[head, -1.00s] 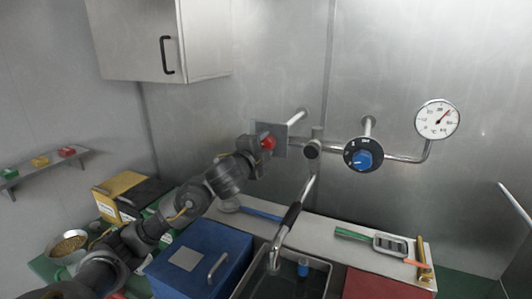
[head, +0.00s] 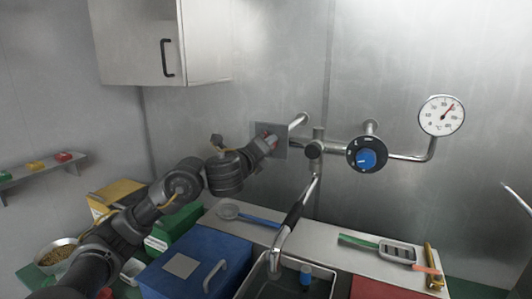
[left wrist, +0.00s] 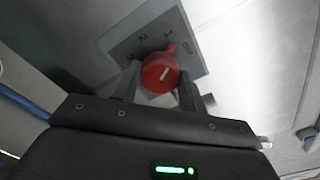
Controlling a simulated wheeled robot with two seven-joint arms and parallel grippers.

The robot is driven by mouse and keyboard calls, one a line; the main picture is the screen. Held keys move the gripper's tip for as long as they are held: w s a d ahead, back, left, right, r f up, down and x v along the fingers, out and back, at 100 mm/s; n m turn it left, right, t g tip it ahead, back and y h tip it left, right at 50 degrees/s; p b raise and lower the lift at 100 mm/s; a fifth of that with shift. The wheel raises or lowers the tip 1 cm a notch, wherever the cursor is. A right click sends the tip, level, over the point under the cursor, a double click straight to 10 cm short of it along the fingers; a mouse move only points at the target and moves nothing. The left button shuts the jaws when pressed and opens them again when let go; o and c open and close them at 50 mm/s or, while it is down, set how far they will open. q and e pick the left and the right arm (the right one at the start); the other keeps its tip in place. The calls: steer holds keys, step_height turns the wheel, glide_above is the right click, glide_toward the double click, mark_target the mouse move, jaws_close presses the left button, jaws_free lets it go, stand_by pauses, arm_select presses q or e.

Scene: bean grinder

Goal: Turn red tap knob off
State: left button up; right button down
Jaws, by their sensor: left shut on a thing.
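My right gripper is not in view.
A blue dial (head: 367,158) and a round gauge (head: 441,115) are on the pipe to the right. A black-handled faucet (head: 293,214) stands over the sink. A blue box (head: 198,262) is below my left arm, and a wall cabinet (head: 135,40) hangs above left.

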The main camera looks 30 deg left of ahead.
arm_select(q)
steer(key=m+b, duration=0.2)
steer(key=m, duration=0.4)
steer(key=shift+f+b, duration=0.15)
steer(key=shift+b, duration=0.2)
steer(key=shift+m, duration=0.3)
steer(key=o, duration=1)
